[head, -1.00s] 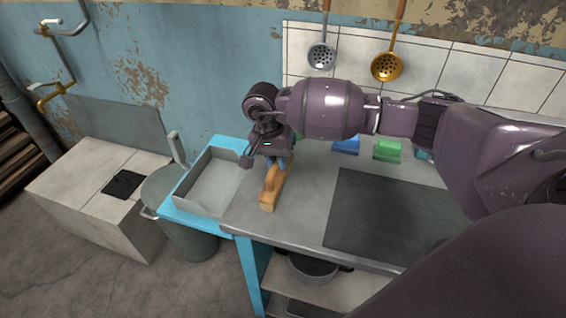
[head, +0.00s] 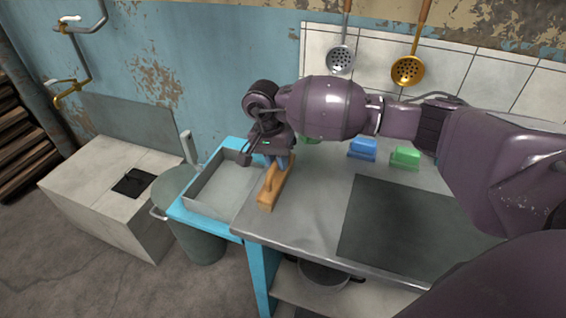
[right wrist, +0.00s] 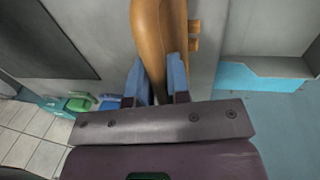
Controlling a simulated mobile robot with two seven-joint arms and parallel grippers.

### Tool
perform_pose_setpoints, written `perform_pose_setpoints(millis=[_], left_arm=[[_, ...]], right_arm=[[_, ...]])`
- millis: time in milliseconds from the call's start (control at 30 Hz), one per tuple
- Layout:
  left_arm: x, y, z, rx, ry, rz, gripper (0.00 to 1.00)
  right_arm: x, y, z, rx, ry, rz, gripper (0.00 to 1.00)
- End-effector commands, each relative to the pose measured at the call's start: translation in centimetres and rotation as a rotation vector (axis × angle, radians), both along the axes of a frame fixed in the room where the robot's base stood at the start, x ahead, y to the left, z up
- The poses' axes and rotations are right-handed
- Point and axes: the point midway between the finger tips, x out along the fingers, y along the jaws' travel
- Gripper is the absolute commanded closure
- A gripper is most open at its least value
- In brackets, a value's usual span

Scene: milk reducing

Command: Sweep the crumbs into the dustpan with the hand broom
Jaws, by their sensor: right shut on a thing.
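My right gripper (head: 280,164) is shut on the wooden hand broom (head: 270,192), at the left end of the grey metal worktop. The right wrist view shows its two blue fingers (right wrist: 156,82) on either side of the curved wooden piece (right wrist: 150,35). A grey open-topped pan with raised walls (head: 205,212) sits just left of the broom on the blue stand; it looks like the dustpan. I cannot make out any crumbs. My left gripper is not in view.
A blue block (head: 362,149) and a green block (head: 405,157) sit at the back of the worktop (head: 310,215), beside a dark flat panel (head: 400,225). A grey bin (head: 200,245) stands below the pan. Ladles hang on the tiled wall.

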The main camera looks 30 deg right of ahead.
Motion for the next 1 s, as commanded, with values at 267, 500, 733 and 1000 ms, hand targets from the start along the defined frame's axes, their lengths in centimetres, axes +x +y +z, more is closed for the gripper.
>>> perform_pose_setpoints(millis=[267, 500, 733, 1000], left_arm=[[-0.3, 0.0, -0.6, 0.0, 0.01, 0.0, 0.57], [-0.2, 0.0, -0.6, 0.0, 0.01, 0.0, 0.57], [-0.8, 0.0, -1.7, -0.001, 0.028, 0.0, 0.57], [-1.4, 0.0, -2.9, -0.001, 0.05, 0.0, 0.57]], right_arm=[[0.7, 0.7, 0.0, 0.001, 0.0, 0.0, 1.0], [0.8, 0.7, 0.1, 0.001, -0.002, 0.0, 1.0], [1.7, 1.4, -0.2, 0.001, 0.001, 0.0, 1.0], [3.0, 2.5, -0.2, 0.001, 0.001, 0.001, 1.0]])
